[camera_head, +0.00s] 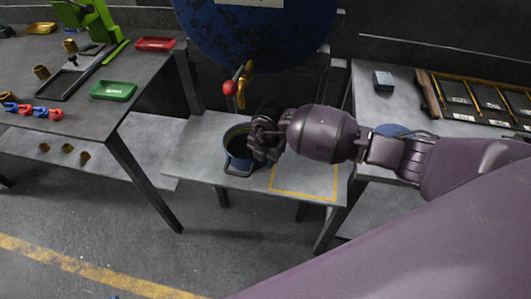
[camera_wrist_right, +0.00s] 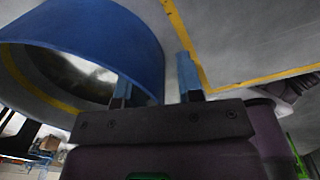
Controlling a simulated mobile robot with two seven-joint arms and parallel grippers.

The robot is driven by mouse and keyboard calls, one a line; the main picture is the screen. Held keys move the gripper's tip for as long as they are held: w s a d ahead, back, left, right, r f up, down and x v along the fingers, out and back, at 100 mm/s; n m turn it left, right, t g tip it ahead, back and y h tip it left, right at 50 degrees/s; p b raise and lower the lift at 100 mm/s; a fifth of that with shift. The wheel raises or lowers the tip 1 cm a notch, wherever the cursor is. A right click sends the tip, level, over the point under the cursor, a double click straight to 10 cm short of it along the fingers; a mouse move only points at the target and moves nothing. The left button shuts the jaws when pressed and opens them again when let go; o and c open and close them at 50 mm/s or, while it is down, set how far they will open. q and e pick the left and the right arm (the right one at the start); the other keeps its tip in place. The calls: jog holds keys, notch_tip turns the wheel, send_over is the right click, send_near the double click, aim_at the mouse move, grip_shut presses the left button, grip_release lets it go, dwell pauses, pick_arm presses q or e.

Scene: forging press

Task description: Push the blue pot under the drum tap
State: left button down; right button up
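The blue pot (camera_head: 236,150) stands upright on a low grey bench, its dark handle towards the front. It lies below and slightly in front of the brass drum tap (camera_head: 245,80), which has a red ball (camera_head: 230,88) beside it. My right gripper (camera_head: 262,140) is at the pot's right side. In the right wrist view the blue pot (camera_wrist_right: 135,45) fills the upper left, and the right gripper's fingers (camera_wrist_right: 155,85) are apart. The pot's wall appears between them; whether they touch it I cannot tell. My left gripper is not in view.
The blue drum (camera_head: 255,35) hangs over the bench. A yellow outlined square (camera_head: 305,196) lies on the bench right of the pot. A table with a green tray (camera_head: 113,91) and red tray (camera_head: 155,44) stands left. A rack (camera_head: 480,100) sits on the right table.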

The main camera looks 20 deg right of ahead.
jog(key=shift+c, duration=0.3)
grip_shut()
dwell(1.2)
